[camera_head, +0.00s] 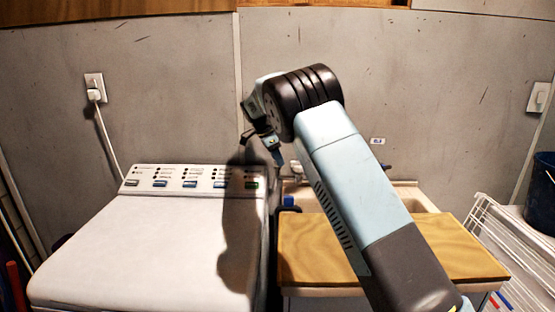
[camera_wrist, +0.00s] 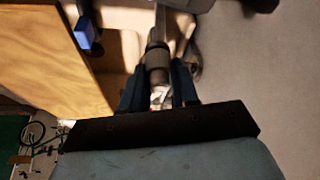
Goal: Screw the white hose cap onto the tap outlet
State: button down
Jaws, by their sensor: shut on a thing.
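My gripper (camera_head: 277,155) points down behind the washing machine's right rear corner, close to the sink's tap (camera_head: 297,168). In the wrist view the two dark blue fingers (camera_wrist: 158,72) are shut around a short ribbed cylinder (camera_wrist: 156,58), which looks like the hose cap, grey in the shade. A small pale piece shows between the fingers, nearer the palm. A grey metal part, likely the tap, runs on beyond the cylinder in line with it. Whether the cap and the outlet touch, or any thread is engaged, I cannot tell. In the head view my arm hides part of the sink.
A white washing machine (camera_head: 150,255) stands left. A wooden board (camera_head: 440,250) covers the front of the sink (camera_head: 410,197). A small blue object (camera_head: 289,201) stands by the sink's left side; it also shows in the wrist view (camera_wrist: 87,35). A white rack (camera_head: 500,240) is right.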

jog(key=shift+r+m, duration=0.1)
jog(key=shift+m, duration=0.4)
jog(key=c, duration=0.8)
grip_release()
jog(key=v, duration=1.3)
jog(key=shift+w+a+r, duration=0.1)
jog(key=shift+w+r, duration=0.05)
jog(key=shift+r, duration=0.05)
jog(key=shift+d+r+x, duration=0.1)
jog(key=shift+d+x, duration=0.15)
jog(key=shift+x, duration=1.35)
jog(key=shift+d+r+x, duration=0.1)
jog(key=shift+d+x, duration=0.2)
jog(key=shift+x, duration=1.3)
jog(key=shift+d+r+x, duration=0.15)
jog(key=shift+d+x, duration=0.1)
jog(key=shift+x, duration=1.35)
jog(key=shift+o, duration=0.2)
jog(key=o, duration=0.3)
